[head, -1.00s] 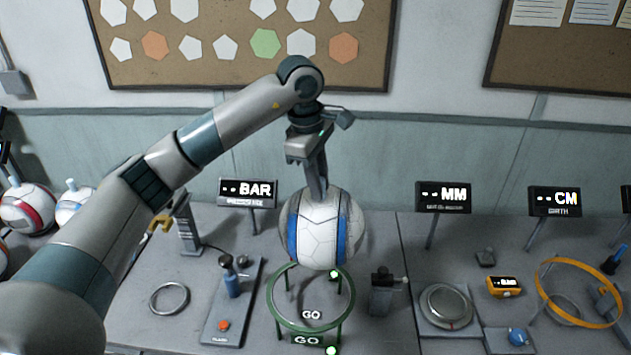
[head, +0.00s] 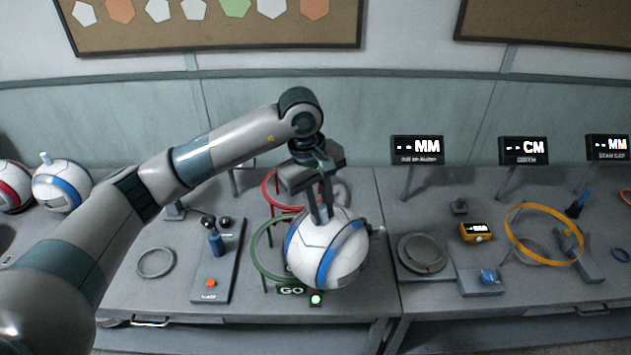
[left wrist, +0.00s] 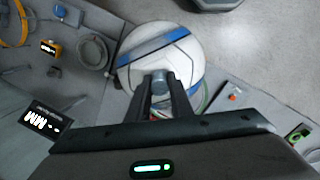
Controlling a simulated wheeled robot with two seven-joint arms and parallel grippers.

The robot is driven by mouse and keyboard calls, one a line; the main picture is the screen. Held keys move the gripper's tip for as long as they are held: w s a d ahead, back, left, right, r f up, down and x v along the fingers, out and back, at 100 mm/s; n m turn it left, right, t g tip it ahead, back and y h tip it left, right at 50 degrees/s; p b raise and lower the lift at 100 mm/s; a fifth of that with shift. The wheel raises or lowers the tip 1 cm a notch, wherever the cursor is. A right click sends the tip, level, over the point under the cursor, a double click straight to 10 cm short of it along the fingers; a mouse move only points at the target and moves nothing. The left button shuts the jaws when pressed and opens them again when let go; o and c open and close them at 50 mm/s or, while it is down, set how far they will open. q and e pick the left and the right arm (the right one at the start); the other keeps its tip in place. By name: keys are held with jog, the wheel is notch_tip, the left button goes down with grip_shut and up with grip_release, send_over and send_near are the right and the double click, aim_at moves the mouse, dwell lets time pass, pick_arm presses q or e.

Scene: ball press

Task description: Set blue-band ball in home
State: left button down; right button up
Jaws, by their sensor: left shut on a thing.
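The blue-band ball (head: 327,248), white with blue stripes, hangs from my left gripper (head: 322,212) in front of the green GO ring in the head view. In the left wrist view the left gripper (left wrist: 165,85) is shut on the grey knob on top of the ball (left wrist: 160,50). The ball hides the right part of the green GO ring (head: 262,272). I cannot tell whether the ball touches the ring. No label marks a home; a bare grey ring (head: 156,263) lies on the table at the left. My right gripper is not in view.
A second blue-banded ball (head: 62,186) and a red-banded ball (head: 12,187) stand at the far left. A red ring stand (head: 275,190) is behind the green one. A pump panel (head: 217,262), a round grey seat (head: 421,254) and an orange hoop (head: 545,240) flank the ball.

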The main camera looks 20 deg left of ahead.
aim_at(328, 280)
pick_arm(q)
jog(key=s+d+f+m, duration=0.1)
jog(key=s+f+m, duration=0.1)
jog(key=s+f, duration=0.1)
jog(key=s+d+f+m, duration=0.2)
jog(key=s+f, duration=0.1)
jog(key=s, duration=0.1)
jog(key=s+d+f+m+g, duration=0.1)
jog(key=s+f+m, duration=0.2)
jog(key=shift+s+d, duration=0.35)
jog(key=shift+d, duration=0.05)
jog(key=s+f+m, duration=0.4)
jog(key=s, duration=0.2)
jog(key=a+f+b, duration=0.9)
jog(key=f+b, duration=0.3)
jog(key=f, duration=0.1)
jog(key=shift+s+f+n+g, duration=0.3)
jog(key=shift+s+n+g, duration=0.1)
jog(key=shift+a, duration=0.15)
